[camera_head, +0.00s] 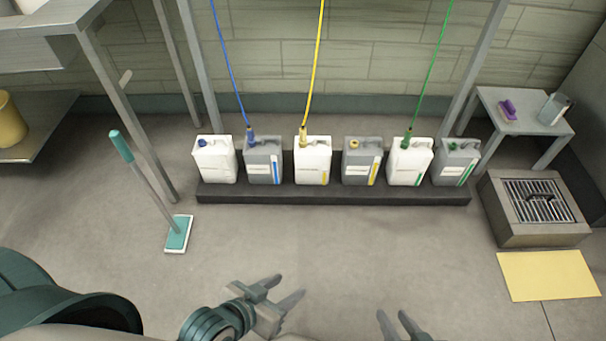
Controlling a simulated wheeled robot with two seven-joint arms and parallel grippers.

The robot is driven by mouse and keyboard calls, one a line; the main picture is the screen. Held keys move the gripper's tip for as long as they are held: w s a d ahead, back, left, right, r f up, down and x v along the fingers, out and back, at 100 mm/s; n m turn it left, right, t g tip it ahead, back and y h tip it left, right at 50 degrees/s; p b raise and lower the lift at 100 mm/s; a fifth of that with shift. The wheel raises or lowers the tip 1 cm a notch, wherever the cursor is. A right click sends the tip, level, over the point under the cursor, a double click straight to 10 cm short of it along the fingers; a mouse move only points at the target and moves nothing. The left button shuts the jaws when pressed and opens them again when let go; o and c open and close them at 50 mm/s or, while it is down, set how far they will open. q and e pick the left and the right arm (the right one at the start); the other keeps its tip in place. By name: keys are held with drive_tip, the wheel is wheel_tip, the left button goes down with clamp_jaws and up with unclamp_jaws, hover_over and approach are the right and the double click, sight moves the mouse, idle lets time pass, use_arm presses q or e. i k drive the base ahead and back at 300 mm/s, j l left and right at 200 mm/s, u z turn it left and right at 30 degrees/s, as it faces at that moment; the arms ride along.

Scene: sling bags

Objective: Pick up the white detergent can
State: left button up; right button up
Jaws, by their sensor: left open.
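Three white detergent cans stand upright on a low dark platform by the back wall. The leftmost white can (214,162) has a blue cap and no hose. The middle white can (312,165) has a yellow hose in its top, and the right white can (407,166) has a green one. My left gripper (283,290) is open and empty, low in the middle, well in front of the cans. My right gripper (399,322) is at the bottom edge to its right, fingers apart with nothing between them; its base is cut off.
Grey cans (263,163) stand between and beside the white ones on the dark platform (330,198). A teal floor mop (179,233) stands at left. A grated box (530,230) and yellow mat (545,275) are at right. The floor before the platform is clear.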

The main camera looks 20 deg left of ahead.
sight(215, 157)
drive_tip(key=u, duration=1.25)
drive_tip(key=i+l+u, duration=0.15)
drive_tip(key=i+l, duration=0.2)
drive_tip(key=i+l+u, duration=0.15)
drive_tip(key=i+l, duration=0.2)
drive_tip(key=i+l+u, duration=0.2)
drive_tip(key=i+l, duration=0.15)
drive_tip(key=l, duration=0.2)
